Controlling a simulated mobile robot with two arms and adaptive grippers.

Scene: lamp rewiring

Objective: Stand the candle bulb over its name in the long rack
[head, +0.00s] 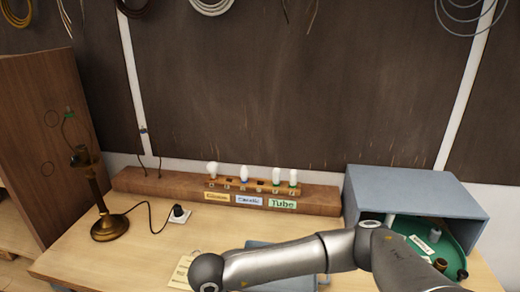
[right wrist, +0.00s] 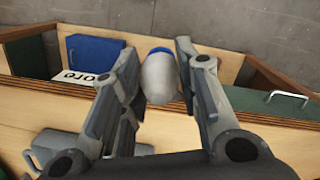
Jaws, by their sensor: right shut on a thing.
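My right gripper (right wrist: 160,68) is shut on a white bulb (right wrist: 160,80) with a blue base, which points up in the right wrist view. In the head view my right arm reaches across the table front; its gripper and this bulb are out of that view. The long wooden rack (head: 300,193) lies at the back of the table. My left gripper is not visible.
A brass lamp (head: 110,226) stands at left, its cord running to a plug at a white socket plate (head: 180,217). A grey-blue open box (head: 417,188) with a green tray (head: 455,250) stands at right.

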